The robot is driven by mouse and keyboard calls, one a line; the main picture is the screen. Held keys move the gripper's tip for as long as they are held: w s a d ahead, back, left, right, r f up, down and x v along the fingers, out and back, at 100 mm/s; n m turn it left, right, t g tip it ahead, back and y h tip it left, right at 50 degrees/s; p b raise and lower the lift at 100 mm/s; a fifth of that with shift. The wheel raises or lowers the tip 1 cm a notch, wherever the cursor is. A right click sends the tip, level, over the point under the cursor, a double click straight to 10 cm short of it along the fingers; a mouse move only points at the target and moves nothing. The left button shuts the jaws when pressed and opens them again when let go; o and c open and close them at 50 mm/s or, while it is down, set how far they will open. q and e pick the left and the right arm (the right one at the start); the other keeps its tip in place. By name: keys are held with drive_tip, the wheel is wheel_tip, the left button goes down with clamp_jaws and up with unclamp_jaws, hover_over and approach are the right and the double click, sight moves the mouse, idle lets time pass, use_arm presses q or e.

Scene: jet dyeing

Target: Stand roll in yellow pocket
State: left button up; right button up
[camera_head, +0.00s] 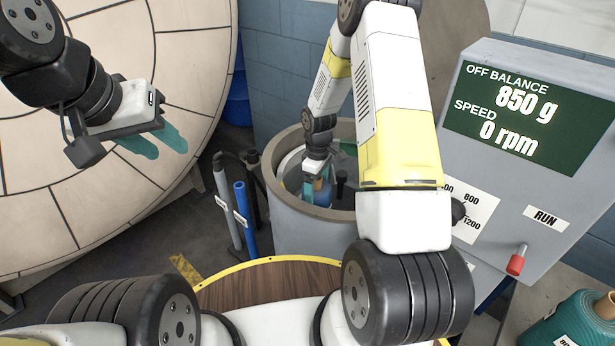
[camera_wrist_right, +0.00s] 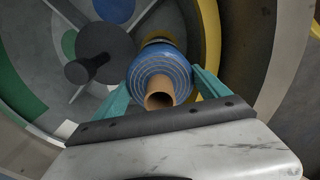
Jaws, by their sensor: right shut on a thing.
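A blue roll with a brown core (camera_wrist_right: 163,75) sits between the teal fingers of my right gripper (camera_wrist_right: 162,88), which is shut on it. In the wrist view its core end faces the camera. In the head view the roll (camera_head: 322,193) and my right gripper (camera_head: 314,184) are down inside the grey drum (camera_head: 300,213). A yellow section (camera_wrist_right: 211,45), likely the yellow pocket, curves just right of the roll in the wrist view. Whether the roll's lower end touches the floor is hidden. My left gripper (camera_head: 160,143) is open and empty at the upper left.
A dark round post with a knob (camera_wrist_right: 100,60) stands close left of the roll inside the drum. A green section (camera_wrist_right: 22,80) lies further left. A grey control panel (camera_head: 480,150) stands right of the drum. Another teal roll (camera_head: 580,325) is at the lower right.

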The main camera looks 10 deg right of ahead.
drive_tip(key=shift+f, duration=1.75)
drive_tip(key=o, duration=1.9)
drive_tip(key=shift+o, duration=0.2)
